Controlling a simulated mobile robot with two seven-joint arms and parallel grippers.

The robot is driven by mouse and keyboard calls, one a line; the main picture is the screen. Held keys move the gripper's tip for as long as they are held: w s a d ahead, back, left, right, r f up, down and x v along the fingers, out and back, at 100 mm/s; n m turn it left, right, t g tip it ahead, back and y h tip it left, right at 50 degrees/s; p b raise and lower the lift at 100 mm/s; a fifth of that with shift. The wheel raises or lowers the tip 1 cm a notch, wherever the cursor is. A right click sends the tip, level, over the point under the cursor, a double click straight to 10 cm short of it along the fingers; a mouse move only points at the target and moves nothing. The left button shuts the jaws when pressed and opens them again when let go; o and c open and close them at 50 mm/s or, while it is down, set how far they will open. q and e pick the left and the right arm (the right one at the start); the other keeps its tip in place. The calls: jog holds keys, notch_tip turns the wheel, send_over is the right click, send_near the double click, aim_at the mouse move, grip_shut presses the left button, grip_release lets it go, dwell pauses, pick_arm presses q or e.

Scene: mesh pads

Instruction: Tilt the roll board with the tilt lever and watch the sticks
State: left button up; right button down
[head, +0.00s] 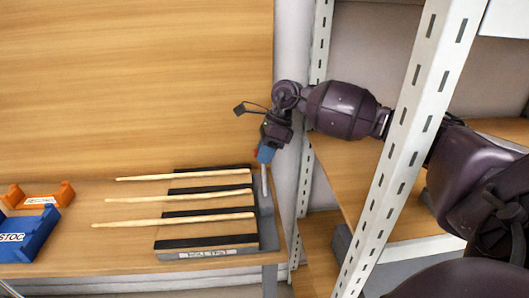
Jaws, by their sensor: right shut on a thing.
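The roll board (207,252) lies on the wooden bench, with black strips across a grey base and a white label on its front edge. Three light wooden sticks lie roughly parallel across it: the back stick (184,175), the middle stick (178,195) and the front stick (173,220). Their thin ends reach out past the board's left side. The tilt lever (264,180) stands at the board's right edge, a grey rod with a blue top. My right gripper (269,147) is shut on the lever's top, and its fingers are partly hidden. My left gripper is not in view.
An orange holder (38,195) and a blue holder (30,235) stand at the bench's left. A white slotted shelf post (415,120) rises at the right, in front of part of my right arm. Bare bench lies between the holders and the sticks.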

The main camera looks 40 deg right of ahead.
jog(key=shift+r, duration=0.1)
jog(key=shift+s+a+r+t+h+p, duration=0.3)
jog(key=shift+s+r+t+p, duration=0.15)
jog(key=shift+p, duration=0.1)
jog(key=s+a+f+n+t+h+p, duration=0.1)
jog(key=s+a+t+h+p, duration=0.1)
jog(key=s+a, duration=0.4)
jog(key=shift+s+t+p, duration=0.5)
jog(key=shift+s+t, duration=0.35)
jog(key=shift+s, duration=1.1)
jog(key=c, duration=1)
grip_release()
jog(key=shift+o, duration=0.2)
